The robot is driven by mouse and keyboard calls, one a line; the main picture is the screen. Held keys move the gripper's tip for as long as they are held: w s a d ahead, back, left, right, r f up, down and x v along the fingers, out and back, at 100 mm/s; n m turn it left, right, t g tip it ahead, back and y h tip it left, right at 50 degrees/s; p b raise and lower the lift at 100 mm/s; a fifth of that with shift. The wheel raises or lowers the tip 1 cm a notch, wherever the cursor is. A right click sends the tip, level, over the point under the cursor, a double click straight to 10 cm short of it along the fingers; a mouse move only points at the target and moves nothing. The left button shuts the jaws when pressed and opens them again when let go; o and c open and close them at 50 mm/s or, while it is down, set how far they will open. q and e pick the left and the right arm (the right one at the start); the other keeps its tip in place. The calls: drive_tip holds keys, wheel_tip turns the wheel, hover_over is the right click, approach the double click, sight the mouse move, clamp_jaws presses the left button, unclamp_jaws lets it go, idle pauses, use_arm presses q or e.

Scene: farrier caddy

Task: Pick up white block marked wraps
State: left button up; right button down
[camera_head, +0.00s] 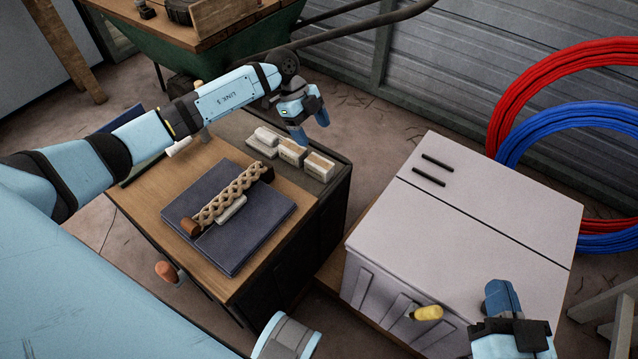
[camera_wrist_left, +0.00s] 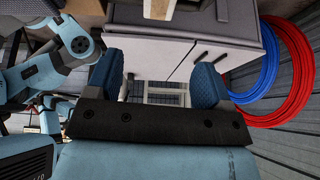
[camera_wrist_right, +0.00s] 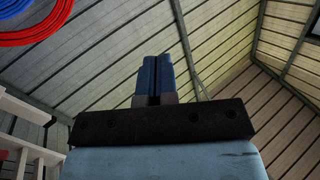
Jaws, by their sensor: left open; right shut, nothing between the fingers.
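Several white blocks sit at the far right end of the wooden-topped caddy (camera_head: 150,203): one on the left (camera_head: 264,140), one in the middle (camera_head: 291,152) and one on the right (camera_head: 319,166). Their markings are too small to read, so I cannot tell which says wraps. My left gripper (camera_head: 311,128) is open and empty, above and just behind the middle and right blocks. In the left wrist view its fingers (camera_wrist_left: 160,82) stand apart, and no block is visible between them. My right gripper (camera_head: 500,298) is shut and empty over the white chest's front right; its fingers also meet in the right wrist view (camera_wrist_right: 154,75).
A dark blue folded cloth (camera_head: 262,228) with a braided rope (camera_head: 228,194) on it covers the caddy's middle. A white chest (camera_head: 470,205) stands to the right. Red (camera_head: 540,80) and blue (camera_head: 520,140) hoses hang on the wall. A green wheelbarrow (camera_head: 225,55) stands behind.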

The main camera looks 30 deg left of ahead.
sight(319, 161)
use_arm(q)
drive_tip(key=shift+n+y, duration=0.3)
drive_tip(key=shift+y, duration=0.3)
drive_tip(key=f+b, duration=0.1)
drive_tip(key=f, duration=0.4)
drive_tip(key=d+f+b, duration=0.1)
drive_tip(key=f, duration=0.2)
drive_tip(key=shift+w+b, duration=0.15)
drive_tip(key=shift+b, duration=0.2)
drive_tip(key=b+x, duration=0.1)
drive_tip(key=x, duration=0.2)
drive_tip(key=b+x, duration=0.1)
drive_tip(key=x, duration=0.1)
drive_tip(key=shift+s+f+b, duration=0.1)
drive_tip(key=shift+s+b, duration=0.15)
drive_tip(key=shift+b, duration=0.05)
use_arm(e)
drive_tip(key=shift+a+f+y, duration=0.1)
drive_tip(key=shift+a+y, duration=0.7)
drive_tip(key=shift+a, duration=0.05)
use_arm(q)
drive_tip(key=c, duration=1)
